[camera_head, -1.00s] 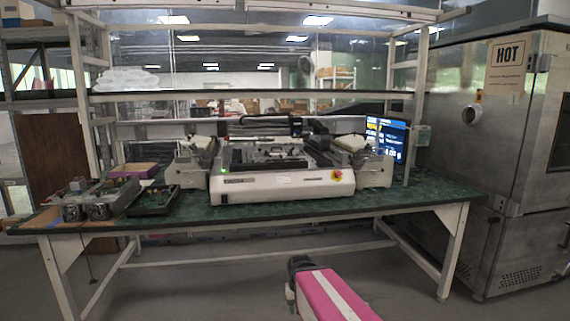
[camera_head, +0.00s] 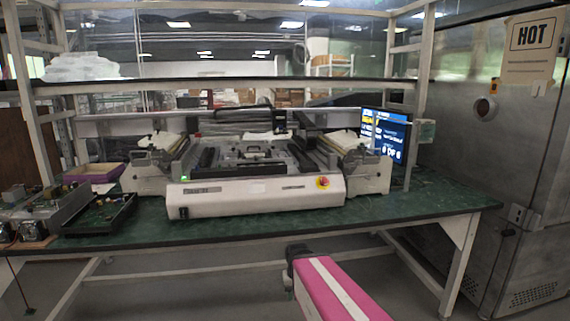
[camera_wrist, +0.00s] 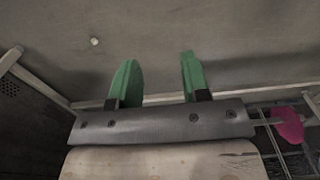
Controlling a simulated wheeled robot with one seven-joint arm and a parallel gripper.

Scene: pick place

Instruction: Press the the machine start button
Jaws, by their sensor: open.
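The machine (camera_head: 254,192) is a white benchtop unit with a dark open bed, standing on the green tabletop. A small green light or button (camera_head: 185,178) shows at the left end of its front. A red round button on a yellow plate (camera_head: 323,182) sits at the right end of the front. Which one starts the machine cannot be told. In the wrist view my gripper (camera_wrist: 157,82) has two green fingers spread apart with nothing between them. It points at bare grey floor, away from the machine. In the head view my pink and white arm link shows below the table's front edge; the fingers do not show.
The green table (camera_head: 420,200) has free room to the right of the machine. A black tray (camera_head: 98,215) and a purple box (camera_head: 95,172) lie on the left. A lit screen (camera_head: 384,135) stands behind right. A large metal cabinet marked HOT (camera_head: 500,130) stands at the right.

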